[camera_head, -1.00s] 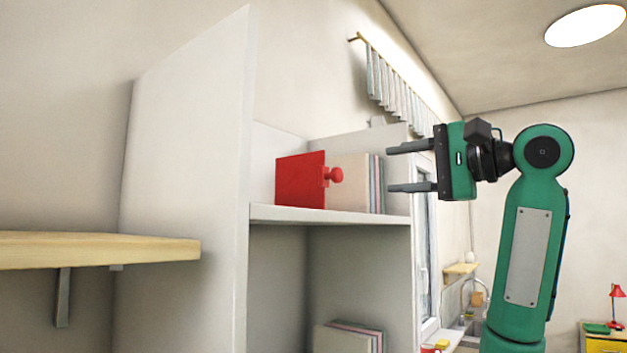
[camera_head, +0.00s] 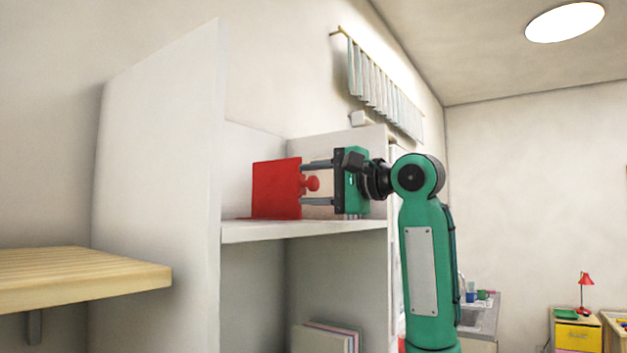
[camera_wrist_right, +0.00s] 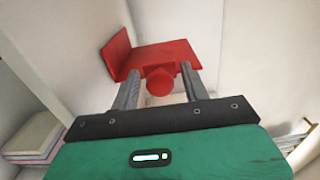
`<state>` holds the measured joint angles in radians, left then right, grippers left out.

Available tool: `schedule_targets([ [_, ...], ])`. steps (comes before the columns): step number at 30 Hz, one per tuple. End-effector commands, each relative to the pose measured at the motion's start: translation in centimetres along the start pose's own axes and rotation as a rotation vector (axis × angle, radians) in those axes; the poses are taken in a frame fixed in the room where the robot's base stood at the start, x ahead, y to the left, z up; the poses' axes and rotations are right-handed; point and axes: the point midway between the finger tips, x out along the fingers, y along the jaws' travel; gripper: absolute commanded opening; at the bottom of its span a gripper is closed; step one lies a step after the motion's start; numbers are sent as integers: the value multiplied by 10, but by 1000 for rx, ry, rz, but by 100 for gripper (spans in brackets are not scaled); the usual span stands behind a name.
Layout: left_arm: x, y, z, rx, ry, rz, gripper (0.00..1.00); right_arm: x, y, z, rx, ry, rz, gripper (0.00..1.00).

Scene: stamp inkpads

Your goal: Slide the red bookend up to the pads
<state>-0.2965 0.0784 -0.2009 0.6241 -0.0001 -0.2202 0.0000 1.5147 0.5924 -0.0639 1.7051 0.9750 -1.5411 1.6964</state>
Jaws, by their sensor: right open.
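The red bookend (camera_head: 275,190) stands on the upper shelf of the white cabinet, with a round red knob (camera_head: 312,184) on its right side. My right gripper (camera_head: 304,183) is open, with one finger above and one below the knob in the head view. In the right wrist view the knob (camera_wrist_right: 159,81) lies between the two spread fingers, and the bookend's upright plate and base (camera_wrist_right: 118,55) show beyond. The pads (camera_head: 322,172) stand behind the gripper in the head view and are mostly hidden by it. My left gripper is not in view.
The cabinet's tall side panel (camera_head: 165,150) stands left of the bookend. The shelf board (camera_head: 300,229) runs beneath it. More pads (camera_head: 325,338) stand in the lower compartment. A wooden slatted shelf (camera_head: 80,280) is at the left.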

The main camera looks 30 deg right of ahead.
Motion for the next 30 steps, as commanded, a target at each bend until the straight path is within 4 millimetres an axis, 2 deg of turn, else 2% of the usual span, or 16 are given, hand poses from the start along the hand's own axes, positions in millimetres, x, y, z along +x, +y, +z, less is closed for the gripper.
schedule_targets([
  [6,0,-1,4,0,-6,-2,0,0,0,0,0,0,0,44],
  [13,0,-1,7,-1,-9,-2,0,0,0,0,0,0,0,0],
  [17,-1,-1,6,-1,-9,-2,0,0,0,-4,1,0,1,0],
  [20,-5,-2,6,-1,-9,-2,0,1,-1,-19,3,0,3,0],
  [30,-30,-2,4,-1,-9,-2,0,0,-4,-115,5,2,2,0],
])
